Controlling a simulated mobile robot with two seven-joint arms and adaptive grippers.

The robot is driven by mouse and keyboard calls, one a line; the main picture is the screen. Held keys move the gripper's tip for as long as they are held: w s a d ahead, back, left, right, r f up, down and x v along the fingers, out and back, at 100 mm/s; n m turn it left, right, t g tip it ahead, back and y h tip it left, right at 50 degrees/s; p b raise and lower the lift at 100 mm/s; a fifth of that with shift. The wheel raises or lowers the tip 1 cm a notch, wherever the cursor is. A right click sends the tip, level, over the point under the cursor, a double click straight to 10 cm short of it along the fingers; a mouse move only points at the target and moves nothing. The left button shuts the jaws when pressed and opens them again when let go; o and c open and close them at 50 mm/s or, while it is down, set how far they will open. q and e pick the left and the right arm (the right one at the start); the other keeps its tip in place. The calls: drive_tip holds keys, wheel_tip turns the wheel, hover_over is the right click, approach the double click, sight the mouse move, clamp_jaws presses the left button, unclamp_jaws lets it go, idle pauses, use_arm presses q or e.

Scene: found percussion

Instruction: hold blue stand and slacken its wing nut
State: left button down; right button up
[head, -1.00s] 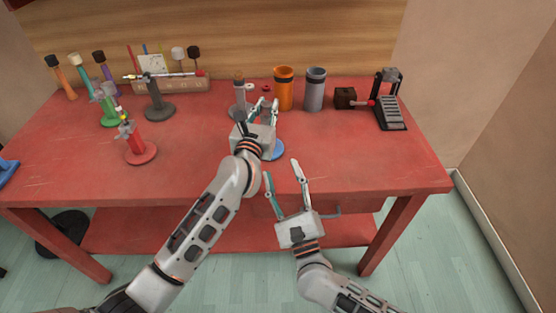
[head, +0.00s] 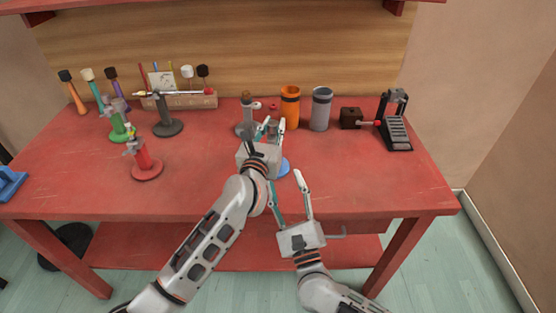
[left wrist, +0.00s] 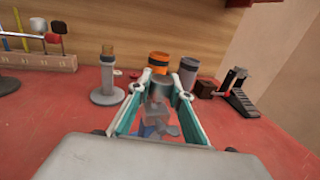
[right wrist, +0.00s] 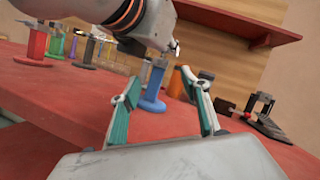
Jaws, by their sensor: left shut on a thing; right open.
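The blue stand stands upright on the red table, with its round base (head: 283,168) partly hidden behind my left gripper in the head view. Its blue post and base show between my right fingers in the right wrist view (right wrist: 152,95). My left gripper (head: 269,128) is shut on the upper part of the blue stand. My right gripper (head: 287,182) is open and empty, just in front of the stand near the table's front edge.
A grey stand (head: 246,120), an orange cup (head: 290,107) and a grey cup (head: 321,108) stand behind my left gripper. A dark block (head: 351,117) and a black pedal (head: 396,125) are at the right. Red (head: 146,163) and green (head: 118,127) stands are at the left. The front right tabletop is clear.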

drive_tip(key=x, duration=0.8)
drive_tip(key=shift+w, duration=0.15)
drive_tip(key=c, duration=1.1)
